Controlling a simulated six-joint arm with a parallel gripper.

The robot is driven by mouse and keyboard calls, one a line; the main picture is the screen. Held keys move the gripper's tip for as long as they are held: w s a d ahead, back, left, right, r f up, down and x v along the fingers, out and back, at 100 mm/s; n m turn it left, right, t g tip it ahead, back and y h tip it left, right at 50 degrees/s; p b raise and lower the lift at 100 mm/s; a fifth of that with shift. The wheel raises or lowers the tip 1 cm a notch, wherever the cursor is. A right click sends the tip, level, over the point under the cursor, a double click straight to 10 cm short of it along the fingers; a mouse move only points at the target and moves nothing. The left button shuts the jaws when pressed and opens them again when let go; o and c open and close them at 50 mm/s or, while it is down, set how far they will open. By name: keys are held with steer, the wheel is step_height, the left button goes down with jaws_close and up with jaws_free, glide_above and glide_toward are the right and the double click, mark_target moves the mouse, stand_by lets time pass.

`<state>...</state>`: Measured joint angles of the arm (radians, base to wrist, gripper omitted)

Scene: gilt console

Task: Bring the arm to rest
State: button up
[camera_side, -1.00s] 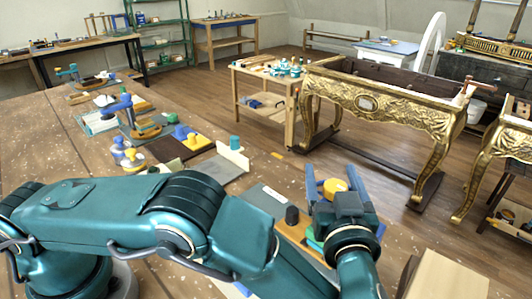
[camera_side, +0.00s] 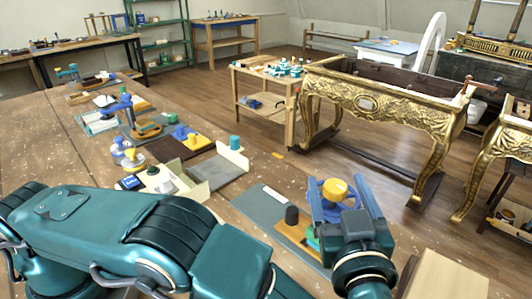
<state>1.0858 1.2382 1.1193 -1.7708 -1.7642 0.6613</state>
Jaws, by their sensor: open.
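My gripper (camera_side: 338,183) is at the right front of the bench, with its two blue fingers spread apart and pointing away from the camera. A yellow-topped object with a blue ring (camera_side: 335,187) shows between the fingers in the picture. I cannot tell whether the fingers touch it. My teal arm fills the lower part of the view, and its middle links are bent low along the front.
A grey board (camera_side: 262,207) with a wooden block and a dark knob (camera_side: 291,214) lies left of my gripper. An open cream box (camera_side: 190,188) and several tools stand on the bench (camera_side: 40,135). Beyond the bench, a gilt console (camera_side: 385,105) stands on the floor.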

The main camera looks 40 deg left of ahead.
steer(key=shift+w+a+r+n, duration=0.25)
steer(key=shift+r+n, duration=0.3)
steer(key=shift+w+a+r+n, duration=0.2)
steer(key=shift+r+n, duration=0.3)
steer(key=shift+n, duration=0.05)
steer(key=w+r+m+t+h, duration=0.2)
steer(key=w+r+m+h, duration=0.2)
steer(key=r+h, duration=0.35)
steer(key=w+r+m+t+h, duration=0.1)
steer(key=w+r+m+h, duration=0.3)
steer(key=r+h, duration=0.4)
steer(key=s+a+f+m+g+y, duration=0.1)
steer(key=s+a+f+g, duration=0.2)
steer(key=s, duration=0.6)
steer(key=s+a+f+m+g+y, duration=0.1)
steer(key=s+a+f+g, duration=0.3)
steer(key=s+a+f, duration=0.3)
steer(key=s+a+f+m+g+y, duration=0.1)
steer(key=s+a+f, duration=0.4)
steer(key=s, duration=0.7)
steer(key=shift+a+f+m+g, duration=0.25)
steer(key=shift+m+g, duration=0.35)
steer(key=shift+g, duration=0.6)
